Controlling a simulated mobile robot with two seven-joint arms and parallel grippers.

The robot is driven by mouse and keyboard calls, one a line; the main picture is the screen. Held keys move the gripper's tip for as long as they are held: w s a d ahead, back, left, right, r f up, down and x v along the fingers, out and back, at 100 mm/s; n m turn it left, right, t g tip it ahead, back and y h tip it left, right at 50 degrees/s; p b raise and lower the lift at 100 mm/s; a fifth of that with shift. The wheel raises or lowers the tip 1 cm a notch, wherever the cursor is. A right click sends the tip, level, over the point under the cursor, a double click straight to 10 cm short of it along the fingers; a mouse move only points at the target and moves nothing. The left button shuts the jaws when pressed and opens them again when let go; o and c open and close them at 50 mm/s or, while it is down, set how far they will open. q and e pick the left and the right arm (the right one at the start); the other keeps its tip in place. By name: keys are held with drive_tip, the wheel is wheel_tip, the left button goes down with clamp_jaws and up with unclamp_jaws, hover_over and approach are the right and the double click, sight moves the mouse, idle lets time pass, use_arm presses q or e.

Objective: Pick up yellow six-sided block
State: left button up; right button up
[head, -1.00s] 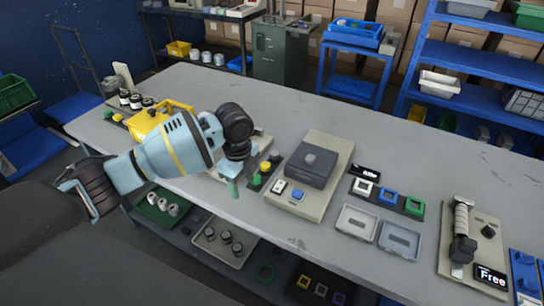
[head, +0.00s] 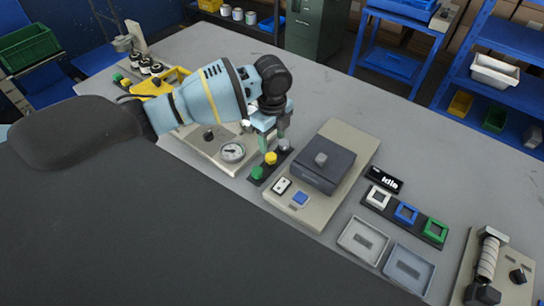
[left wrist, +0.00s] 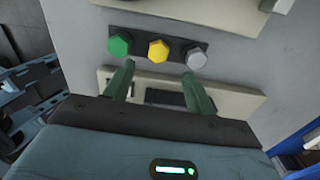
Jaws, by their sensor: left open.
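The yellow six-sided block (head: 270,158) sits on a dark strip between a green block (head: 257,173) and a grey block (head: 284,145). The left wrist view shows the yellow block (left wrist: 158,50) in the middle of the row, with the green one at left and the grey one at right. My left gripper (head: 273,140) is open and empty, close to the row. In the left wrist view its fingertips (left wrist: 159,71) point toward the yellow block, one to each side, without visible contact. My right gripper is not in view.
A beige plate with a gauge (head: 232,152) stands left of the row. A beige machine with a dark box (head: 318,168) stands close at right. Grey trays (head: 362,240) and a strip of square frames (head: 405,214) lie farther right on the grey table.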

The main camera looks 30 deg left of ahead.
sight(271, 156)
use_arm(q)
drive_tip(key=shift+w+f, duration=0.1)
drive_tip(key=shift+f, duration=0.95)
drive_tip(key=shift+s+a+f, duration=0.1)
drive_tip(key=shift+s+f, duration=0.05)
drive_tip(key=shift+f, duration=0.95)
drive_tip(key=shift+s+f, duration=0.1)
drive_tip(key=shift+f, duration=1)
drive_tip(key=c, duration=1)
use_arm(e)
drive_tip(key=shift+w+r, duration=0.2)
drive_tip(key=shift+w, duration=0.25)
